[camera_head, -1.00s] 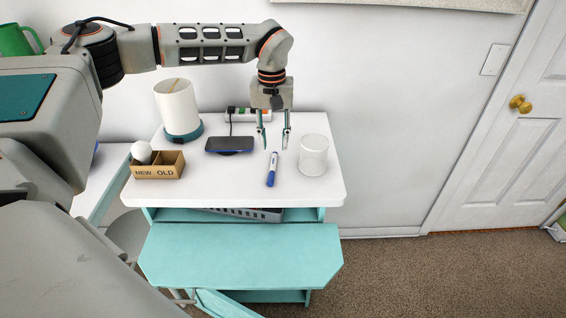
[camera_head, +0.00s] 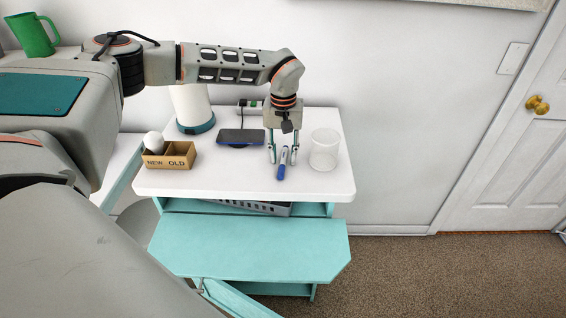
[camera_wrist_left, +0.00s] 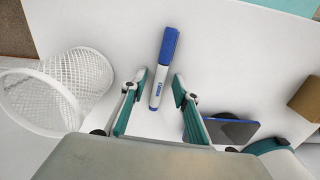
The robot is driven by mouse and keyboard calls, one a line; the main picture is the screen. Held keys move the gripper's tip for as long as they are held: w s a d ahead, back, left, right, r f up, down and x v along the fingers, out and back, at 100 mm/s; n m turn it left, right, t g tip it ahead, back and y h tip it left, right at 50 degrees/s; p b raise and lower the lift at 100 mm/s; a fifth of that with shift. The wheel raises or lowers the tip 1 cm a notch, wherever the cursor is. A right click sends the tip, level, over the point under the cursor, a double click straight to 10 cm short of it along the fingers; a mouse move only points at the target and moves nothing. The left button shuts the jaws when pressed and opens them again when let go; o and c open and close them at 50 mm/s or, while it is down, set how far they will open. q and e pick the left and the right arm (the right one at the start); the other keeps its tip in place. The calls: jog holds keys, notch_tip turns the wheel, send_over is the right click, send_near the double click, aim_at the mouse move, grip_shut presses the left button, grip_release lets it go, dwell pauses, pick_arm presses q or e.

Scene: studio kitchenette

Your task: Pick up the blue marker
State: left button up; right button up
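The blue marker (camera_head: 281,171), white with a blue cap, lies on the white tabletop (camera_head: 225,181). In the left wrist view the marker (camera_wrist_left: 163,67) lies between the fingers, its blue cap pointing away from the palm. My left gripper (camera_head: 283,157) is over the marker's rear half with its fingers apart, one on each side. In the left wrist view the left gripper (camera_wrist_left: 160,82) shows a gap on both sides of the marker. The right gripper is not in view.
A white mesh cup (camera_head: 324,150) stands close to the right of the gripper. A phone on a dark stand (camera_head: 240,138) and a NEW/OLD box (camera_head: 170,161) holding a white ball are to the left.

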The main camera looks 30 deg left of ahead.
pick_arm(q)
grip_shut()
jog(key=shift+r, duration=0.1)
